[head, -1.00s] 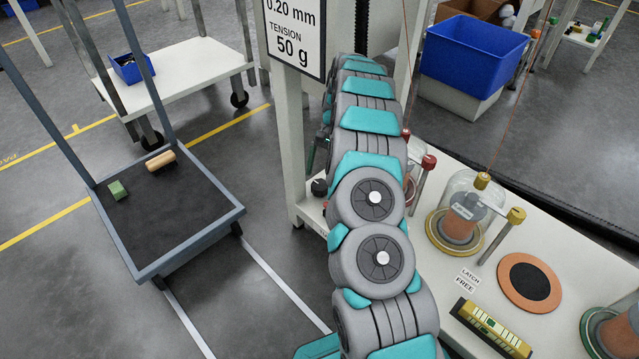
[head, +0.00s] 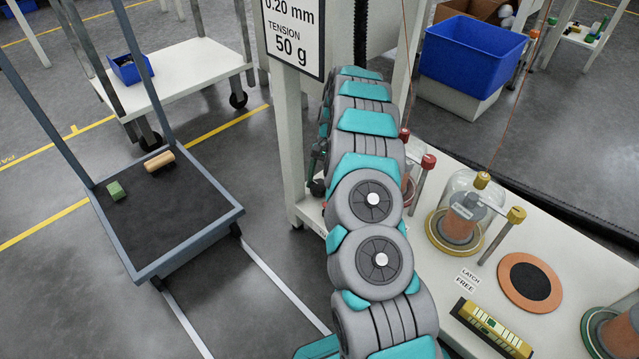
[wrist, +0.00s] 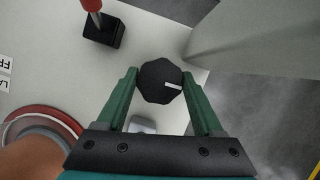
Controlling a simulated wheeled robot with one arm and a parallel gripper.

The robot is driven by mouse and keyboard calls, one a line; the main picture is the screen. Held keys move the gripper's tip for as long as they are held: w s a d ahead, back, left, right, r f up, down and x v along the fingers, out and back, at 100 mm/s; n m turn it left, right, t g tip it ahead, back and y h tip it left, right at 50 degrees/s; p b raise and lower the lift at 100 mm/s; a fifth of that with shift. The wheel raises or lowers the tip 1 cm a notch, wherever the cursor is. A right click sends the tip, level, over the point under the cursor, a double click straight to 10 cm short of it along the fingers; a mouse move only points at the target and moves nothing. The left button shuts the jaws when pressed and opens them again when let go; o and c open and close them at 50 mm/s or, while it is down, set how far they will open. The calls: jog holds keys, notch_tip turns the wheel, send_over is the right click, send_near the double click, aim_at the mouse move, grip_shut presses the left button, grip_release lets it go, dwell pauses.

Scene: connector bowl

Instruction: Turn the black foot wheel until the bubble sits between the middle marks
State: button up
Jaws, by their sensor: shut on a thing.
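The black foot wheel (wrist: 158,92) shows in the wrist view as a faceted knob with a white mark on top, pointing right. My gripper (wrist: 161,75) has its green fingers shut on the wheel's two sides. In the head view my arm hides most of that spot; a dark bit of the wheel (head: 318,188) shows at the table's left edge. A yellow level-like bar (head: 490,328) with a pale scale strip and a small green window lies at the table's front. The bubble is too small to place against its marks.
The white table (head: 472,245) carries a glass dome (head: 463,208) over a copper-coloured spool, an orange disc (head: 530,281) with a black centre, and a LATCH FREE label. In the wrist view a red-topped post (wrist: 103,28) on a black block stands left of the wheel. A white column rises nearby.

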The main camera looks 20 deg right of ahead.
jog(key=c, duration=0.5)
jog(key=shift+c, duration=0.2)
jog(key=shift+r+m+p, duration=0.15)
jog(key=shift+m+p, duration=0.25)
jog(key=shift+p, duration=0.15)
jog(key=shift+s+r+m+t+p, duration=0.1)
jog(key=shift+m+t+p, duration=0.2)
jog(key=shift+m+p, duration=0.4)
jog(key=m+p, duration=0.2)
jog(key=m+t+y+p, duration=0.1)
jog(key=m+p, duration=0.1)
jog(key=p, duration=0.1)
jog(key=shift+s+r+t+p, duration=0.1)
jog(key=shift+t+p, duration=0.2)
jog(key=shift+p, duration=0.05)
jog(key=m+t+p, duration=0.1)
jog(key=m+p, duration=0.3)
jog(key=shift+t+p, duration=0.3)
jog(key=shift+f+m+t+p, duration=0.25)
jog(key=shift+m+t+p, duration=0.15)
jog(key=shift+m+p, duration=0.65)
jog(key=shift+f+m+h, duration=0.1)
jog(key=shift+m+h, duration=0.15)
jog(key=shift+h, duration=0.05)
